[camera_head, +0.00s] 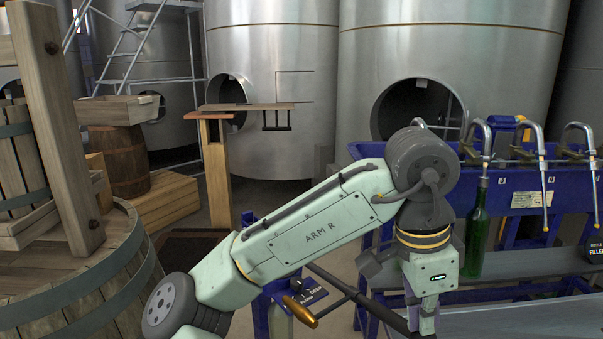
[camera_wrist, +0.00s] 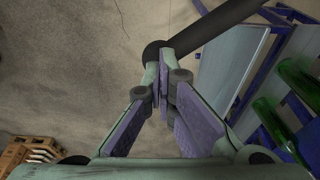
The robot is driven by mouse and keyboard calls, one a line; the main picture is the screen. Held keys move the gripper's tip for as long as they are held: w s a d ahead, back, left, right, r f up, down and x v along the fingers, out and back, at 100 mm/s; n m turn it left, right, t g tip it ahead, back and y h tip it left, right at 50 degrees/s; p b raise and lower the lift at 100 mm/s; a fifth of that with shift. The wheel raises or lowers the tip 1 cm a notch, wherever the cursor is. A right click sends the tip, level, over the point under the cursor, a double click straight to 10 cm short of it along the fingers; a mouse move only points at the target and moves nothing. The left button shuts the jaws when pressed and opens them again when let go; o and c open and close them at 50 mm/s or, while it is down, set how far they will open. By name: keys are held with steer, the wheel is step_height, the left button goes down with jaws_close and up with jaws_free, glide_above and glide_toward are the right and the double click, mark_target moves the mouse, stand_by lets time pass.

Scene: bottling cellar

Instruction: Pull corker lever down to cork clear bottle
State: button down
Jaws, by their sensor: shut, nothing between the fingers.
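The blue corker (camera_head: 283,300) stands low in the middle of the head view, with a dark label plate and a brass-coloured handle (camera_head: 300,311). A dark bar, apparently the corker lever (camera_head: 345,289), slants down right from it towards my gripper (camera_head: 425,324), whose fingers are cut off by the lower edge. In the wrist view my gripper (camera_wrist: 166,88) is shut and empty. A dark bar (camera_wrist: 215,30) with a rounded end lies just beyond the fingertips; whether they touch it I cannot tell. I cannot make out the clear bottle.
A blue bottle filler (camera_head: 515,180) with several spouts stands right, holding a green bottle (camera_head: 476,235). Green bottles (camera_wrist: 268,120) also show right in the wrist view, and a wooden pallet (camera_wrist: 30,152) lower left. A wooden barrel press (camera_head: 90,270) stands left. Steel tanks (camera_head: 450,60) fill the back.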

steer(key=shift+f, duration=0.15)
steer(key=shift+s+d+f+b, duration=0.15)
steer(key=shift+f+b, duration=0.6)
steer(key=shift+f, duration=0.5)
steer(key=shift+f+b, duration=0.75)
steer(key=shift+f, duration=0.6)
steer(key=shift+r, duration=0.1)
step_height(320, 180, up, 9)
steer(key=p, duration=1)
